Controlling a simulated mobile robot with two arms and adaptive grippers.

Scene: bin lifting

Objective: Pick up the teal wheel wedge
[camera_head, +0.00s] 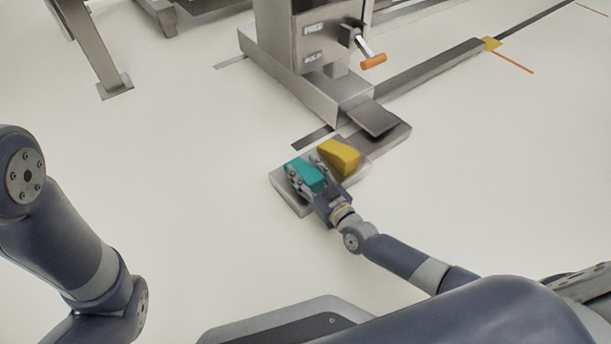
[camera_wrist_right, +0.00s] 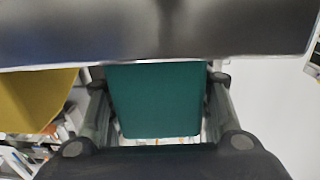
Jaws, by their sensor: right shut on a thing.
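The teal wheel wedge (camera_head: 305,174) is at the left end of a low grey tray (camera_head: 291,204) on the floor in the head view. My right gripper (camera_head: 307,178) is shut on it, with a finger on either side. In the right wrist view the teal wedge (camera_wrist_right: 156,100) fills the space between the two fingers of my right gripper (camera_wrist_right: 158,112). I cannot tell whether the wedge touches the tray. My left arm shows at the left of the head view, but its gripper is out of view.
A yellow wedge (camera_head: 340,156) sits just right of the teal one and also shows at the left of the wrist view (camera_wrist_right: 35,98). A grey machine (camera_head: 318,45) with an orange-handled crank (camera_head: 373,61) stands behind the tray. The floor left of the tray is clear.

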